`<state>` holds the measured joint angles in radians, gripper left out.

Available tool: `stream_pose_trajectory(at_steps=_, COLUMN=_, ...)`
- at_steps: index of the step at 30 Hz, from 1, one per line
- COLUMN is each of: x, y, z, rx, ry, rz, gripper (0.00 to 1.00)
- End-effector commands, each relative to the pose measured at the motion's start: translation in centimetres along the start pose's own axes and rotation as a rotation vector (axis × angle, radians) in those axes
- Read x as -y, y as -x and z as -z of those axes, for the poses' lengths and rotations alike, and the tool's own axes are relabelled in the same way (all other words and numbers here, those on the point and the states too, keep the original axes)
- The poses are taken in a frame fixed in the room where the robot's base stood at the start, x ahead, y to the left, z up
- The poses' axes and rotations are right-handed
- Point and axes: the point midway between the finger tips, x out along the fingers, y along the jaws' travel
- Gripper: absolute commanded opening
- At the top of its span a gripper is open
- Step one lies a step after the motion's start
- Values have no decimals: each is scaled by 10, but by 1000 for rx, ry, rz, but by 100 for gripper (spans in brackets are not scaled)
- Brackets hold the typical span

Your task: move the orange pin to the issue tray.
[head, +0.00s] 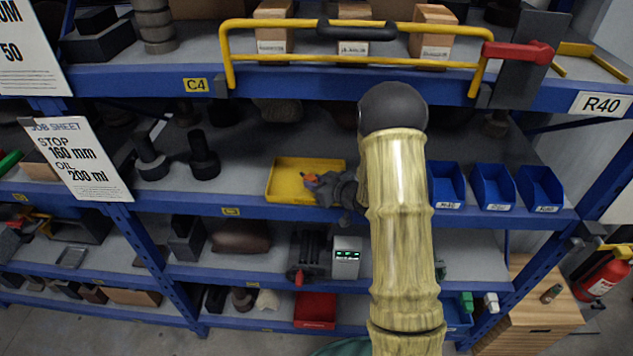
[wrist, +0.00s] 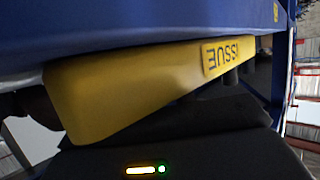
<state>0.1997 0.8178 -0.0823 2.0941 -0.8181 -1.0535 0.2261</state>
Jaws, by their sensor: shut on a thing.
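The yellow issue tray (head: 285,178) sits on the middle shelf, left of my arm. In the wrist view its front wall (wrist: 130,85) is close and carries an ISSUE label that reads upside down. My gripper (head: 315,182) reaches in from the right, over the tray's right part. It is shut on the orange pin (head: 310,180), of which only a small orange patch shows at the fingertips. The gap between pin and tray floor cannot be told. The fingertips and pin do not show in the wrist view.
Several blue bins (head: 493,186) stand right of my arm on the same shelf. Dark cylindrical parts (head: 203,158) stand left of the tray. A yellow rail (head: 270,60) crosses the upper shelf's front. The tray's left part looks empty.

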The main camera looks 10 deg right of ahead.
Motion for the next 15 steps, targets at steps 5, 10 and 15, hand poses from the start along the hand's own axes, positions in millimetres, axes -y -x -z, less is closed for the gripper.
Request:
stream_pose_trajectory(at_steps=5, x=0, y=-1, z=-2, rx=0, ry=0, rz=0, gripper=46)
stream_pose_trajectory(at_steps=10, x=0, y=-1, z=-2, rx=0, ry=0, rz=0, gripper=48)
stream_pose_trajectory(at_steps=15, x=0, y=0, z=0, rx=0, ry=0, rz=0, gripper=48)
